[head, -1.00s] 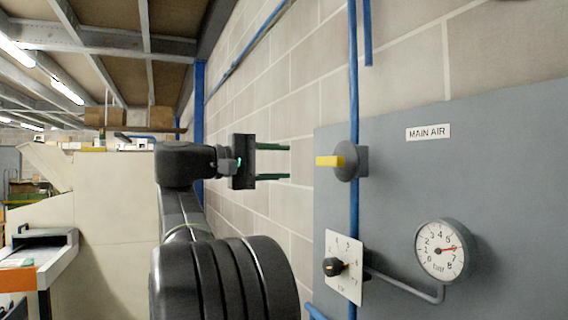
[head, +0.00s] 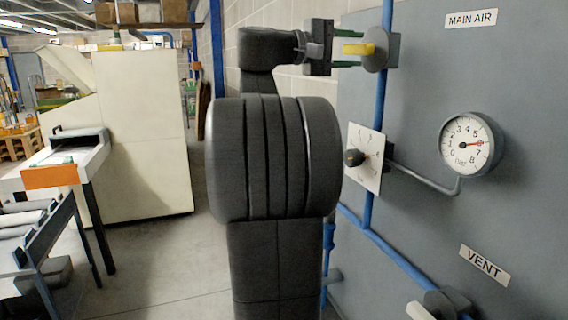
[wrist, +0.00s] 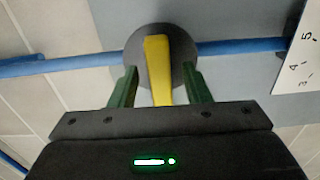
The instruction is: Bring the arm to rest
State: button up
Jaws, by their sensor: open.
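My gripper (head: 346,50) is open at the MAIN AIR valve in the head view. Its two green fingers lie either side of the valve's yellow handle (head: 358,49), one above and one below. The wrist view also shows the handle (wrist: 158,62) between the fingers, with a visible gap on each side. The handle points out towards my gripper, across the blue pipe. The round grey valve body (head: 381,50) is just beyond the fingertips. My arm reaches up to it from below.
A grey panel (head: 420,120) carries a gauge (head: 468,145), a black knob on a white plate (head: 374,177), and a VENT label (head: 485,265) above another valve. Blue pipes (head: 400,262) run along it. A cream machine (head: 143,130) stands left; the floor (head: 165,265) between is clear.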

jog(key=shift+x, duration=1.4)
jog(key=shift+a, duration=0.1)
jog(key=b+v, duration=0.1)
jog(key=v, duration=1.3)
jog(key=p+x, duration=0.1)
jog(key=x, duration=1.3)
jog(key=shift+r+p, duration=0.15)
jog(key=shift+p, duration=0.25)
jog(key=n+p, duration=0.2)
jog(key=n, duration=0.1)
jog(key=shift+r+p, duration=0.25)
jog(key=shift+p, duration=0.1)
jog(key=shift+f+n+p, duration=0.1)
jog(key=shift+n+p, duration=1)
jog(key=shift+n, duration=0.8)
